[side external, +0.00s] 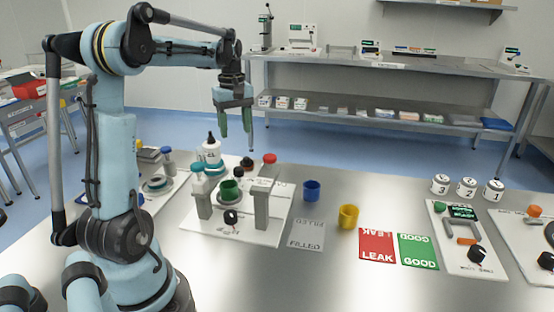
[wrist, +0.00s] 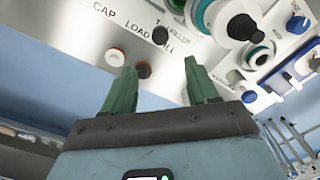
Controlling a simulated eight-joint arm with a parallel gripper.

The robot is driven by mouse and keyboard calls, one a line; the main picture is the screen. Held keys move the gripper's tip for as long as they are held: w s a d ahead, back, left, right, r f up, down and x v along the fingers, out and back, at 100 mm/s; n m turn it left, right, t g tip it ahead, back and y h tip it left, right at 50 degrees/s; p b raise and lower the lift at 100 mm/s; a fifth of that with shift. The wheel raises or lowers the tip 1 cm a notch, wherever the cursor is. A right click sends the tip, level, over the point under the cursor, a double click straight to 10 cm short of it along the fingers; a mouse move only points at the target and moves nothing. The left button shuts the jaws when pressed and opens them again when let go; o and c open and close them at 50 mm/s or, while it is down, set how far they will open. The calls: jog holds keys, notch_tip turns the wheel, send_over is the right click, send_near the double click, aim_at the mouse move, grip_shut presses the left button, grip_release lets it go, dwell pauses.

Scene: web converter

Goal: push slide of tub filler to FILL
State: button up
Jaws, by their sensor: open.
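The tub filler is a white panel (side external: 190,232) with two grey posts and a green tub (side external: 229,188) between them. In the wrist view its panel (wrist: 70,30) carries the words CAP, LOAD and FILL, the last partly covered. A black knob (wrist: 160,35) stands between LOAD and FILL; it looks like the slide's handle, but its track is unclear. A red-rimmed white knob (wrist: 115,57) and a dark knob (wrist: 142,70) stand nearer my fingers. My gripper (side external: 235,133) points down, open and empty, above the panel's far side. Its green fingers (wrist: 160,67) appear apart from the knobs.
A white bottle (side external: 211,150) stands close by the gripper at the panel's far left. A blue cup (side external: 312,190) and a yellow cup (side external: 348,216) stand to the right, near red LEAK (side external: 377,245) and green GOOD (side external: 418,250) cards. The air right of the gripper looks clear.

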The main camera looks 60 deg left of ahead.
aim_at(237, 168)
notch_tip(237, 168, down, 12)
jog(key=n, duration=1.2)
jog(key=shift+s+n, duration=0.15)
jog(key=shift+n, duration=0.15)
grip_shut()
